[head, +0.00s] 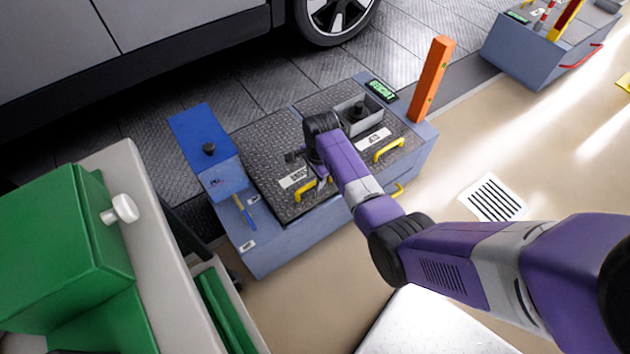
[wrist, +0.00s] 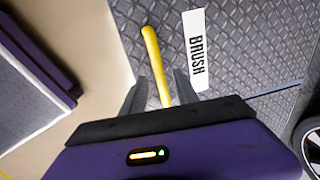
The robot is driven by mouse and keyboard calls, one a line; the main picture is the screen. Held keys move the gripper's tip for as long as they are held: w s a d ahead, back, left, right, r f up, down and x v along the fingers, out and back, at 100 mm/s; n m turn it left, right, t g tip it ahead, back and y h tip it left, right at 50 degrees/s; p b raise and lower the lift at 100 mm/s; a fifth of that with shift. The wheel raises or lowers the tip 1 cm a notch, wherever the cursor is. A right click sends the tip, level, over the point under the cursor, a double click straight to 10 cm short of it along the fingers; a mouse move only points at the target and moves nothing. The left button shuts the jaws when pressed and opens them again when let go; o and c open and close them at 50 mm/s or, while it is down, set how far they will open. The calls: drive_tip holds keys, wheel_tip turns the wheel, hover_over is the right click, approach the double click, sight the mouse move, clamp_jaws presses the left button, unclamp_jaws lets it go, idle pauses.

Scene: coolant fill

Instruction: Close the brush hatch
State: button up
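The brush hatch (head: 262,165) is a dark tread-plate lid on the left of the blue-grey floor unit. It looks flat or nearly flat; I cannot tell whether it is fully down. Its white BRUSH label (wrist: 195,48) and yellow handle (wrist: 152,50) show clearly in the wrist view. The handle also shows in the head view (head: 305,190). My gripper (wrist: 160,88) is open, with its fingers apart on either side of the handle's near end. Gaps show beside the handle. In the head view my gripper (head: 296,157) is low over the hatch, partly hidden by my wrist.
The jets hatch (head: 400,148) with a yellow handle lies to the right, by a grey box (head: 357,115). An orange post (head: 432,78) rises at the right corner. A blue box (head: 205,145) stands left. A car (head: 130,50) is behind. Open floor lies right.

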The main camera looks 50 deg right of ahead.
drive_tip(key=shift+f, duration=0.55)
clamp_jaws()
idle(1.1)
